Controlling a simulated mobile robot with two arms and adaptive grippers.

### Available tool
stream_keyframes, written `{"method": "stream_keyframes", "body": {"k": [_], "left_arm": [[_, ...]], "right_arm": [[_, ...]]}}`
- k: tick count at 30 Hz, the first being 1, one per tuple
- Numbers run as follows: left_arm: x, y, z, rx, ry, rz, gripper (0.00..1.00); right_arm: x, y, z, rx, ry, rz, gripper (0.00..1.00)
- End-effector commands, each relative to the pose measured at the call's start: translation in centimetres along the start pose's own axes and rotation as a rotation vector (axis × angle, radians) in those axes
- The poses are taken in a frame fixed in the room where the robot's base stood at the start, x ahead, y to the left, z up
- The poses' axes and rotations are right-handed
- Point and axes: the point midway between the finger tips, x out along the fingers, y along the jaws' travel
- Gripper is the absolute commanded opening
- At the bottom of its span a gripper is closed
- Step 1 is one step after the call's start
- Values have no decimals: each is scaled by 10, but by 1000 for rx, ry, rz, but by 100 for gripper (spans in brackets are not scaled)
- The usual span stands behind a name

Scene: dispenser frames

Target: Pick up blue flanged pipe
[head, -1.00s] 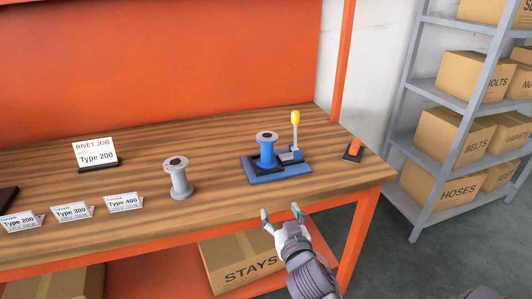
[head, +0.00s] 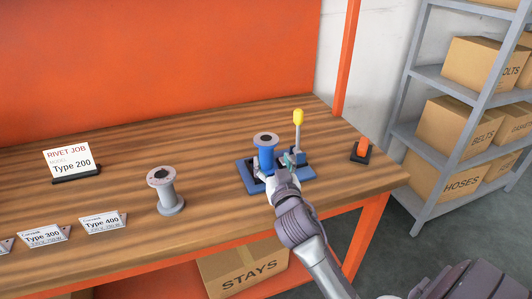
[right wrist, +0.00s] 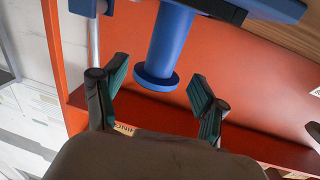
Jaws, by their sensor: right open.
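The blue flanged pipe (head: 266,152) stands upright on the blue base of a clamp fixture (head: 250,185) on the wooden bench. In the right wrist view the blue flanged pipe (right wrist: 170,42) shows its shaft and one round flange. My right gripper (head: 278,162) is at the front of the pipe, its fingers partly hidden by my own wrist. In the right wrist view my right gripper (right wrist: 158,88) is open, with a finger on each side of the flange and gaps between. My left gripper is out of view.
The fixture's yellow-knobbed lever (head: 298,118) rises right behind the pipe. A grey flanged pipe (head: 167,192) stands to the left, near small type signs (head: 103,223). An orange switch (head: 361,149) sits at the right. The bench between the pipes is clear.

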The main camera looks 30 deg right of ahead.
Motion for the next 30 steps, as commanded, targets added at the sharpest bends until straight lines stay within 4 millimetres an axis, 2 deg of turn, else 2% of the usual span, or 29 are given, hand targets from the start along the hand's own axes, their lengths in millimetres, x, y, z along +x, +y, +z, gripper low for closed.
{"method": "stream_keyframes", "body": {"k": [7,11,15,19,25,30], "left_arm": [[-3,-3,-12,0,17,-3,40],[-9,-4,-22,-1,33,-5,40],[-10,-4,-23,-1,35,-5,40],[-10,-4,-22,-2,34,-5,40],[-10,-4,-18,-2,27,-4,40],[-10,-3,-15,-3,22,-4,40]], "right_arm": [[19,0,-2,-2,1,0,71],[39,-2,-6,-4,3,0,71],[58,-2,-4,-3,1,1,71],[65,-2,-3,-1,-1,1,71],[64,-2,-3,-1,-1,0,71],[64,-2,-3,0,0,0,43]]}}
